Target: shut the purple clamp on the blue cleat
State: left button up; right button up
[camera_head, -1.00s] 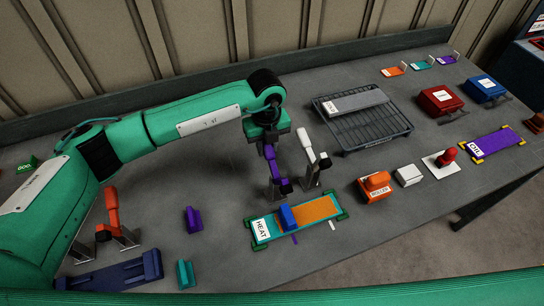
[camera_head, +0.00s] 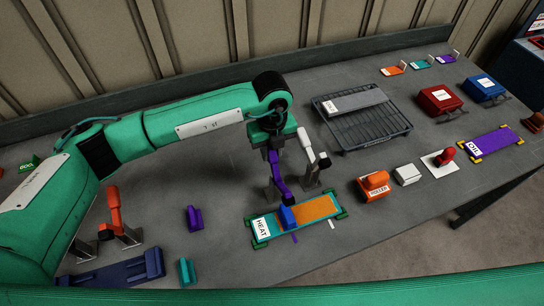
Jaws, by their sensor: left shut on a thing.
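My left gripper (camera_head: 272,138) is shut on the purple clamp (camera_head: 275,168) and points down. The clamp's dark lower end (camera_head: 289,199) is just above or at the top of the blue cleat (camera_head: 288,218); I cannot tell if they touch. The blue cleat sits on the teal and orange board labelled HEAT (camera_head: 263,240), toward its left part. My fingertips are partly hidden behind the wrist. My right gripper is not in view.
Beside the clamp, a white clamp (camera_head: 308,148) stands on a grey stand. An orange clamp (camera_head: 115,208) stands at the left. A purple block (camera_head: 194,219) and teal block (camera_head: 187,272) lie nearby. A wire rack (camera_head: 365,128) and orange roller block (camera_head: 373,186) stand to the right.

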pick_arm(q)
jog(key=shift+s+d+r, duration=0.15)
jog(key=shift+s+d, duration=0.05)
jog(key=shift+s, duration=0.35)
jog(key=shift+s+d+r, duration=0.1)
jog(key=shift+s+d, duration=0.05)
jog(key=shift+s, duration=0.35)
jog(key=shift+s+d+r, duration=0.1)
jog(key=shift+s+d, duration=0.05)
jog(key=shift+s, duration=0.35)
jog(key=shift+s+d, duration=0.15)
jog(key=shift+s, duration=0.3)
jog(key=shift+s+d+f+b, duration=0.2)
jog(key=shift+s+b, duration=0.1)
jog(key=shift+s, duration=0.25)
jog(key=shift+s, duration=0.1)
jog(key=o, duration=0.7)
jog(key=shift+s+r, duration=0.1)
